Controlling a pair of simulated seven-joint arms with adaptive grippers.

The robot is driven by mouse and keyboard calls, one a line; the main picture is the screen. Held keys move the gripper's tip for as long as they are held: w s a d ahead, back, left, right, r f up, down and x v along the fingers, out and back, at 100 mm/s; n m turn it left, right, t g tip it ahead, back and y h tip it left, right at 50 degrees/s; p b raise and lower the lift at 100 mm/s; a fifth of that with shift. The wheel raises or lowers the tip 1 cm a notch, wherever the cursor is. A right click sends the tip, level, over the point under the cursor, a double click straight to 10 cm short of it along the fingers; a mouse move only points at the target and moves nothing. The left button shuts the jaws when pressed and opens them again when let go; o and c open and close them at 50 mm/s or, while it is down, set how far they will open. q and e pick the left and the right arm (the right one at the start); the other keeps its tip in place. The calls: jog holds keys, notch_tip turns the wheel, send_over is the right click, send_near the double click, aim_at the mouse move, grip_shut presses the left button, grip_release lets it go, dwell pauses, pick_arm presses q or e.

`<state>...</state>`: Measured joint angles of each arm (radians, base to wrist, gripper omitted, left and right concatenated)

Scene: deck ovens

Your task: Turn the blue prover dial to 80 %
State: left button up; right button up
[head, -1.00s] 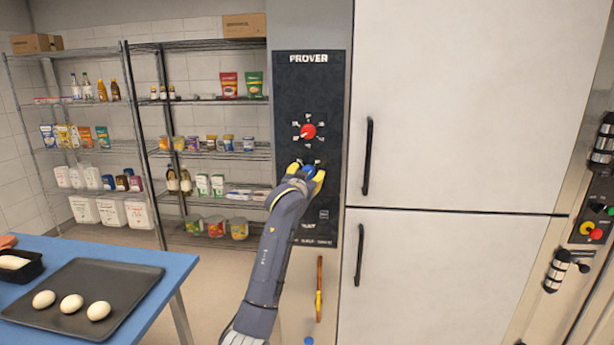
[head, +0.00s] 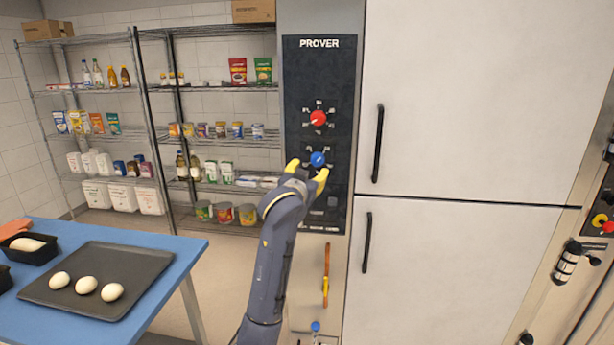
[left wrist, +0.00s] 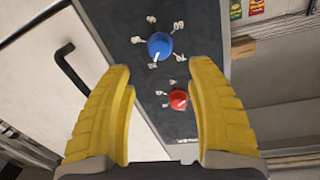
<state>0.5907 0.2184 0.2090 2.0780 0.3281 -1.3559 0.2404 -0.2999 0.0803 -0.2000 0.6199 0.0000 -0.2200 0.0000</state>
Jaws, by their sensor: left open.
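The blue dial (head: 318,159) sits on the dark prover panel (head: 343,60), below the red dial (head: 318,118). In the left wrist view, the blue dial (left wrist: 160,46) has a white pointer mark towards the lower left of the picture, and the red dial (left wrist: 178,99) shows between the fingers.
White prover doors (head: 460,110) with black handles (head: 378,143) stand right of the panel. Wire shelves (head: 215,135) with goods are behind on the left. A blue table (head: 170,265) with a dark tray (head: 130,265) of white dough pieces is at lower left.

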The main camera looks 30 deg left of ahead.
pick_arm(q)
jog(key=shift+v, duration=1)
